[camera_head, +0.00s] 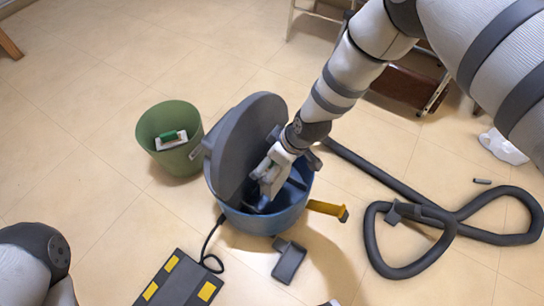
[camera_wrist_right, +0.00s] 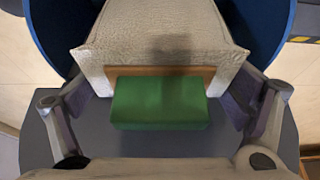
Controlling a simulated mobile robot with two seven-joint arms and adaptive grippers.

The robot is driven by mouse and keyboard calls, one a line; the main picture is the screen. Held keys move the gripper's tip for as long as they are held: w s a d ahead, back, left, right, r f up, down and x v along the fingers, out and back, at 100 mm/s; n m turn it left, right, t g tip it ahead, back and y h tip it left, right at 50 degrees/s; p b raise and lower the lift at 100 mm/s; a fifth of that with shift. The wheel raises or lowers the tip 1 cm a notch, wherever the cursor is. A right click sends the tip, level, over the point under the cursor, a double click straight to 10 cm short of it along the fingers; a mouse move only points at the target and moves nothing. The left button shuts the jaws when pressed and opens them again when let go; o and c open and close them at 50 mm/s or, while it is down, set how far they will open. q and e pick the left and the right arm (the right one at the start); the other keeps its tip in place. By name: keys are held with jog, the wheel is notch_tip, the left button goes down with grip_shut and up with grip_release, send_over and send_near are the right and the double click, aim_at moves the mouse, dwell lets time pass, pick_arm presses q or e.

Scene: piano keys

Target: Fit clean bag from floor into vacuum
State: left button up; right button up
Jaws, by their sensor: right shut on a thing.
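The vacuum is a blue drum (camera_head: 262,222) with its round grey lid (camera_head: 240,140) tilted up. My right gripper (camera_head: 268,180) reaches down into the drum's opening, in front of the lid. In the right wrist view its fingers (camera_wrist_right: 162,110) are shut on the beige bag (camera_wrist_right: 165,30), which has a brown collar and a green block (camera_wrist_right: 160,103) between the fingers. Blue drum wall shows around the bag. Whether the bag's collar is seated is hidden. My left gripper is out of view; only part of my left arm shows at the lower left.
A green bin (camera_head: 165,127) left of the vacuum holds a white item with a green block. A grey hose (camera_head: 400,190) loops on the floor at right. A yellow-marked pedal box (camera_head: 180,280), a dark grey piece (camera_head: 289,261) and a white crumpled item (camera_head: 503,147) lie around.

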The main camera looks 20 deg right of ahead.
jog(key=shift+f+b, duration=0.85)
jog(key=shift+f, duration=0.85)
jog(key=shift+f+b, duration=2.25)
jog(key=shift+f, duration=1.75)
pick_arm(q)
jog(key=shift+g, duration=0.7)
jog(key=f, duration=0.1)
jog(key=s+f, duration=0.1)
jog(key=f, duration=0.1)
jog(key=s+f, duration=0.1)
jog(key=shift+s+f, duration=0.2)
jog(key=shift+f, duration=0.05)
pick_arm(e)
jog(key=o, duration=1.3)
jog(key=shift+r, duration=0.1)
jog(key=shift+r+p, duration=2.4)
jog(key=shift+r, duration=1.2)
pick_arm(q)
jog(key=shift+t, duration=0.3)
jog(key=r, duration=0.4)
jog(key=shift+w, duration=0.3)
pick_arm(e)
jog(key=shift+f, duration=0.1)
